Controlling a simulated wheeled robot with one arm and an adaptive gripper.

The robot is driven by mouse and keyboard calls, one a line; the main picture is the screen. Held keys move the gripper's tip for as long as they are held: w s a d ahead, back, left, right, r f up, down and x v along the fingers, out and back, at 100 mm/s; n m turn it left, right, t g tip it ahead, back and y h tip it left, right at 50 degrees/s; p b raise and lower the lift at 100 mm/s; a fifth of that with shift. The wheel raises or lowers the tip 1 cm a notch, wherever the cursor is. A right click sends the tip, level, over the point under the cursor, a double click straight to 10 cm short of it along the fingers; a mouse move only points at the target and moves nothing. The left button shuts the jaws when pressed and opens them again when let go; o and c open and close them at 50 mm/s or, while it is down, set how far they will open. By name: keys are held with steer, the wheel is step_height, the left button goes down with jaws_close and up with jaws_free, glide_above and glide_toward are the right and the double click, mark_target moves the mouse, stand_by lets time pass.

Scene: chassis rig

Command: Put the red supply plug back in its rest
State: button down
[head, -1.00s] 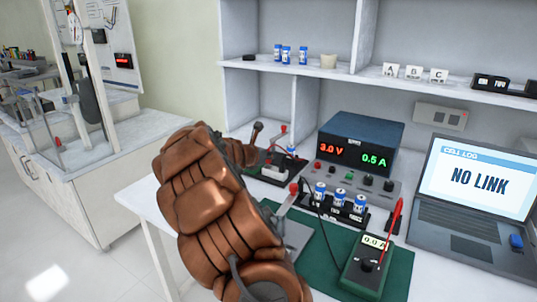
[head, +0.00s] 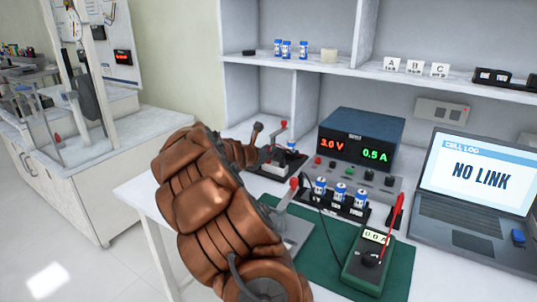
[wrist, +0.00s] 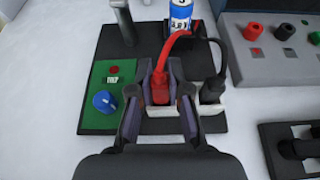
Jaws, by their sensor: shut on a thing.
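In the wrist view, the red supply plug (wrist: 160,90) stands between the two fingers of my gripper (wrist: 159,103), which is shut on it. A red lead arches from its top toward the blue-and-white cell. A white block (wrist: 183,125) lies just under the plug; whether the plug is seated in it or only above it I cannot tell. A black plug (wrist: 212,90) with a black lead stands beside it to the right. In the head view my arm hides most of the gripper (head: 262,155) and the red plug.
The black board carries a green panel (wrist: 108,95) with a blue knob, a lever post (wrist: 122,18) and a cell (wrist: 180,15). The power supply (head: 361,140) stands to the right. A meter (head: 367,258), a cell holder (head: 338,203) and a laptop (head: 478,190) occupy the bench nearby.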

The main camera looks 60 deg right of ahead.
steer(key=shift+f, duration=0.5)
steer(key=c, duration=1)
jaws_free()
steer(key=shift+c, duration=0.2)
steer(key=v, duration=1.2)
